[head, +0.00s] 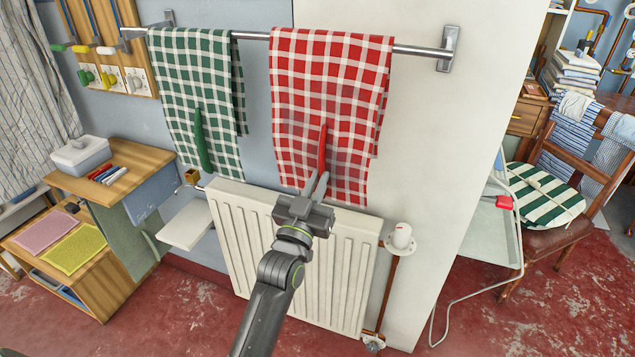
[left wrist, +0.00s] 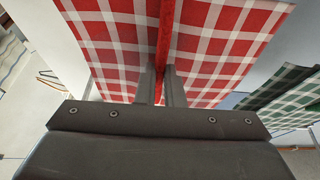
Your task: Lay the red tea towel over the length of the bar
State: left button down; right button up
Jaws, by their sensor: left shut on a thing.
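The red and white checked tea towel (head: 330,85) hangs over the metal bar (head: 418,50), with part of its back layer showing at the right edge. It covers only a middle stretch of the bar, and bare bar shows to its right. In the left wrist view the towel (left wrist: 110,45) fills the top, with the ridge between the fingers (left wrist: 164,85). My right gripper is not in view.
A green checked towel (head: 190,90) hangs on the bar to the left. A white radiator (head: 290,265) stands below, with a valve (head: 402,237) at its right. A wooden shelf unit (head: 120,180) is at left. A chair (head: 545,205) stands at right.

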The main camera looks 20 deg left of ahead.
pick_arm(q)
jog(key=shift+f+b, duration=0.45)
jog(key=shift+f, duration=0.1)
dwell(0.4)
jog(key=c, duration=1.5)
grip_release()
